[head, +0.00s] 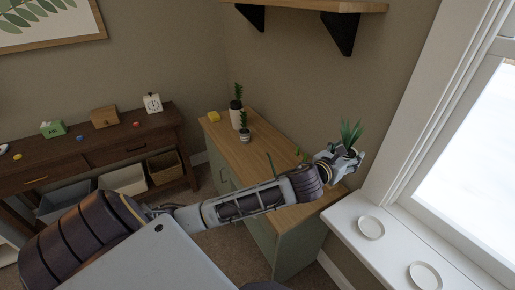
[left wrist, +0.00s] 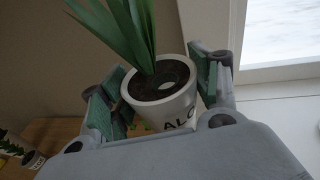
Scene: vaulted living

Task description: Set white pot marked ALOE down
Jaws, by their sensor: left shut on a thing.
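The white pot marked ALOE (left wrist: 163,108) is held upright between the green-padded fingers of my left gripper (left wrist: 160,92) in the left wrist view. Its lettering is partly cut off by the gripper body. Dark soil and long green leaves show at its top. In the head view its leaves (head: 351,132) rise above my left gripper (head: 346,159), which hides most of the pot. The gripper is at the right end of the wooden cabinet top, near the window corner. My right gripper is not in view.
Two round white saucers (head: 371,228) (head: 425,275) lie on the white window sill (head: 350,212). Two potted plants (head: 236,119) (head: 245,134) and a yellow item (head: 214,116) stand on the cabinet top (head: 262,155). A wall shelf (head: 320,5) hangs above. A dark sideboard (head: 75,150) stands left.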

